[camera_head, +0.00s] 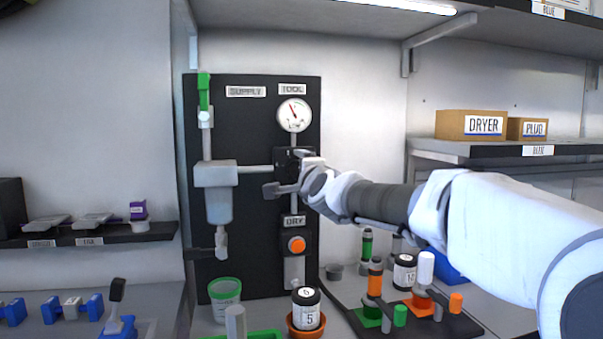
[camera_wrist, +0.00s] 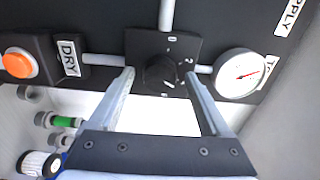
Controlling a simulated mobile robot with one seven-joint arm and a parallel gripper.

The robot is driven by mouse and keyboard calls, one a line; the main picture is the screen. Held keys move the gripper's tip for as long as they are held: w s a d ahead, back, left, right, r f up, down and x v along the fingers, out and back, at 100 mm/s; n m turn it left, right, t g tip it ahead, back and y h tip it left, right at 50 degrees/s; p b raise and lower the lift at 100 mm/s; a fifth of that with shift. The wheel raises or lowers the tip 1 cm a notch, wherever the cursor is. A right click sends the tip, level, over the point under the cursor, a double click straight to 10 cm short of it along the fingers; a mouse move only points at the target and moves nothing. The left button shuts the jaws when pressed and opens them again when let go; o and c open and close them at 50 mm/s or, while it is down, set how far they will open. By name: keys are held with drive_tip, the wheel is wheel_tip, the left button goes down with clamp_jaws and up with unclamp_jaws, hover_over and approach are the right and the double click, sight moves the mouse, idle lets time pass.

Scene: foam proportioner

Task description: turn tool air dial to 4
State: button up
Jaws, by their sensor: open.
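The tool air dial is a dark round knob (camera_wrist: 160,72) on a square black plate (camera_wrist: 180,45) with small white marks, in the wrist view. A 2 seems to show near its right edge; the other marks and the knob's pointer are too small to read. My gripper (camera_wrist: 159,79) is open, one finger at each side of the knob; I cannot tell whether they touch it. In the head view my gripper (camera_head: 280,188) is in front of the plate (camera_head: 293,155) and hides the knob. The TOOL gauge (camera_head: 294,114) is round and white with a red needle.
The black panel (camera_head: 262,118) also carries a SUPPLY label, a green-handled valve (camera_head: 204,92), a grey filter bowl (camera_head: 217,195) and an orange DRY button (camera_head: 296,245). Bottles and coloured fittings crowd the bench below. A shelf with DRYER (camera_head: 484,125) and PLUG boxes is at right.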

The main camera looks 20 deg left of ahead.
drive_tip(key=b+v, duration=0.2)
drive_tip(key=v, duration=1.5)
drive_tip(key=shift+s+d+b, duration=0.15)
drive_tip(key=shift+d+b, duration=0.05)
drive_tip(key=shift+b, duration=0.15)
drive_tip(key=shift+f, duration=0.1)
drive_tip(key=s+d+f+n+g+h, duration=0.2)
drive_tip(key=s+d+f+n+h, duration=0.15)
drive_tip(key=d+f, duration=0.55)
drive_tip(key=s+d+f+n+g+h, duration=0.2)
drive_tip(key=s+d+f+h, duration=0.15)
drive_tip(key=d+f, duration=0.45)
drive_tip(key=s+d+f+n+g+h, duration=0.1)
drive_tip(key=s+d+f+n+g, duration=0.2)
drive_tip(key=s+d+f, duration=0.4)
drive_tip(key=s+d+f+n+g+h, duration=0.1)
drive_tip(key=s+d+f+n+g, duration=0.25)
drive_tip(key=s, duration=0.45)
wheel_tip(320, 180, up, 25)
drive_tip(key=p, duration=2.5)
drive_tip(key=shift+w+t, duration=0.35)
